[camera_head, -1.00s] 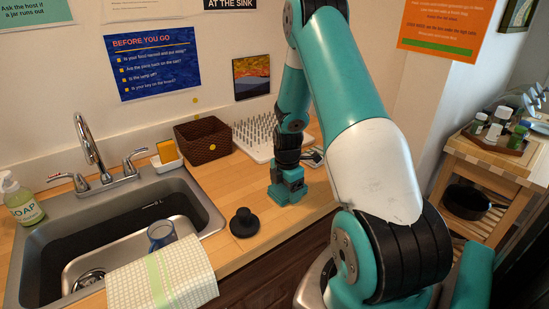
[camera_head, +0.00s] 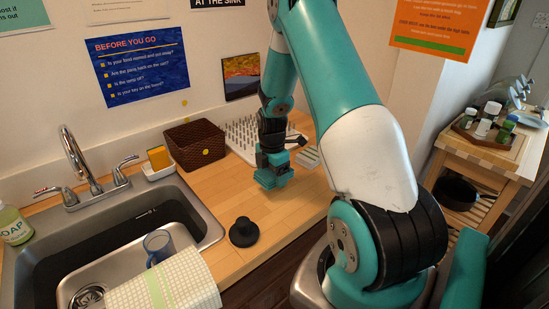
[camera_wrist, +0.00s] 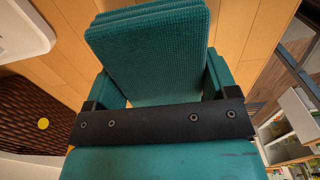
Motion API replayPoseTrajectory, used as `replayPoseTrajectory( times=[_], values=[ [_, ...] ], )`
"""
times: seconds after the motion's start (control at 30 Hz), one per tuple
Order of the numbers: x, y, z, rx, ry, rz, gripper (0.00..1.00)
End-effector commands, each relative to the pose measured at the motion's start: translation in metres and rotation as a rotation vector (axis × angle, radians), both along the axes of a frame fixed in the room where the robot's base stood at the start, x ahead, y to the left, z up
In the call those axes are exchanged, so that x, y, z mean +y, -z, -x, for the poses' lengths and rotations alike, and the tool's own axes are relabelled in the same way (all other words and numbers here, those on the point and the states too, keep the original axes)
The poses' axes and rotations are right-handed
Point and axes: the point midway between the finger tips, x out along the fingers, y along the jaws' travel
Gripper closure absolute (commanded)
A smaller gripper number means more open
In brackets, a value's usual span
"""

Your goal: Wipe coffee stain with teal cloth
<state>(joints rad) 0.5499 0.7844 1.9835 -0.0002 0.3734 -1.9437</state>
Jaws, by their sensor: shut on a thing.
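The teal cloth (camera_wrist: 150,45) is folded thick and fills the upper middle of the wrist view. It sits between the fingers of my gripper (camera_wrist: 160,85), which is shut on it. In the head view my gripper (camera_head: 272,181) points down at the wooden counter (camera_head: 212,190), between the brown basket and the counter's front edge. Whether the cloth touches the counter I cannot tell. I see no coffee stain in either view.
A brown basket (camera_head: 195,145) and a white spiked rack (camera_head: 240,137) stand behind my gripper. A small stack (camera_head: 308,157) lies to its right. A black round object (camera_head: 243,232) stands near the front edge. The sink (camera_head: 207,215) is at left; bare counter lies between.

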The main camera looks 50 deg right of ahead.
Motion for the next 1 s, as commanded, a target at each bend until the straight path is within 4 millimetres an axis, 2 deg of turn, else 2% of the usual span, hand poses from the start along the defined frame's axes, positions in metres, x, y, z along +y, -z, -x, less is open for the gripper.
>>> replayPoseTrajectory(
  times=[0.1,0.37,1.0],
  values=[
    [0.003,-0.015,-0.002,0.000,-0.005,0.000,0.43],
    [0.009,-0.035,-0.005,0.000,-0.016,0.000,0.43],
    [0.010,-0.035,-0.005,0.000,-0.013,0.000,0.43]
  ],
)
